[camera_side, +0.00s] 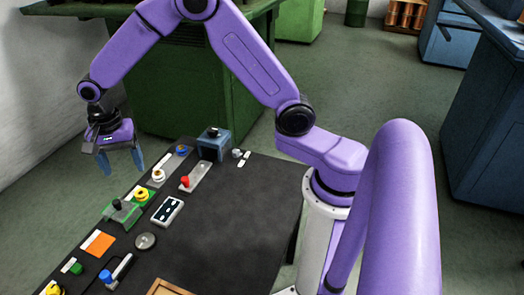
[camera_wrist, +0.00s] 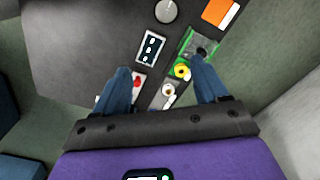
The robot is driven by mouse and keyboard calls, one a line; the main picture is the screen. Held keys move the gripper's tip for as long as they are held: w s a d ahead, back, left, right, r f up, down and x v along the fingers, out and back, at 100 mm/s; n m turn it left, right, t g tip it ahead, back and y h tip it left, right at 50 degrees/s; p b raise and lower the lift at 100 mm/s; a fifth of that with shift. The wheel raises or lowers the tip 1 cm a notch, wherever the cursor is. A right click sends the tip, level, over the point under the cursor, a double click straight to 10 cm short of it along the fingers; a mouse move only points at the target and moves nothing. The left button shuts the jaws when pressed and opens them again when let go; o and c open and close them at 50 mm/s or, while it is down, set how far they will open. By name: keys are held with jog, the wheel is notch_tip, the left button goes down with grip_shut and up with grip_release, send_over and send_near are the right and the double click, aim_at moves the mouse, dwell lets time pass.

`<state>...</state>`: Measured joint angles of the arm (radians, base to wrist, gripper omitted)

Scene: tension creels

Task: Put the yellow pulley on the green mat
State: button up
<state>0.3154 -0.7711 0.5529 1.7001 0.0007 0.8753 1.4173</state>
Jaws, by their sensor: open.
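The yellow pulley (camera_side: 141,195) is a small ring-shaped piece near the left edge of the dark table. It sits on a small green patch, seemingly the green mat (camera_side: 150,188), mostly hidden under it. The wrist view also shows the yellow pulley (camera_wrist: 182,71) with green around it, near the right fingertip. My gripper (camera_side: 121,163) is open and empty, held above the table's far left edge, apart from the pulley. In the wrist view my gripper's fingers (camera_wrist: 160,75) are spread wide, with nothing held between them.
A white ring piece (camera_side: 158,175), red-knobbed plate (camera_side: 194,177), black-and-white panel (camera_side: 167,211), blue box (camera_side: 213,145) and orange square (camera_side: 98,243) are nearby. The table's right part (camera_side: 235,220) is clear.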

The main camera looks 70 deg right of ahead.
jog(key=s+r+n, duration=0.3)
jog(key=s+n, duration=0.3)
jog(key=s, duration=0.3)
jog(key=s+r+n, duration=0.3)
jog(key=s+n, duration=0.3)
jog(key=s, duration=0.3)
jog(key=s+d+n, duration=0.4)
jog(key=s+n, duration=0.1)
jog(key=s, duration=0.2)
jog(key=s+d+n, duration=0.4)
jog(key=s+n, duration=0.2)
jog(key=s, duration=0.1)
jog(key=shift+s+d+r+n, duration=0.15)
jog(key=shift+s+r+n, duration=0.05)
jog(key=shift+s+n, duration=0.15)
